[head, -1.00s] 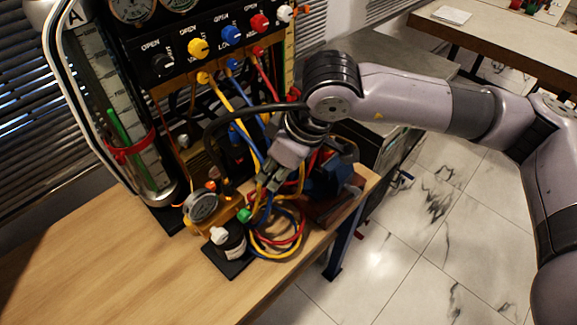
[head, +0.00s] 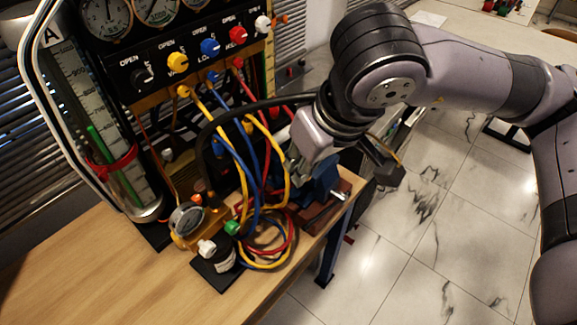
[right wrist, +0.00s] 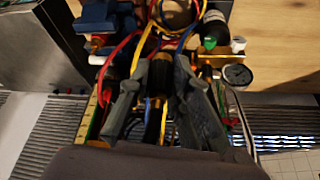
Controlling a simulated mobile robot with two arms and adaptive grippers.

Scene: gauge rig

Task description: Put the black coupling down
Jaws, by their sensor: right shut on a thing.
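My right gripper (head: 296,174) is over the right end of the wooden bench, beside the hanging hoses and near the blue vise. In the head view the coupling is hidden by the gripper and hoses. A thick black hose (head: 236,113) arcs from beside the panel to the right wrist. My left gripper is not in view.
The valve panel (head: 205,62) with coloured knobs stands behind. The blue vise (head: 322,178) is close at right. The bench's left front (head: 110,275) is clear.

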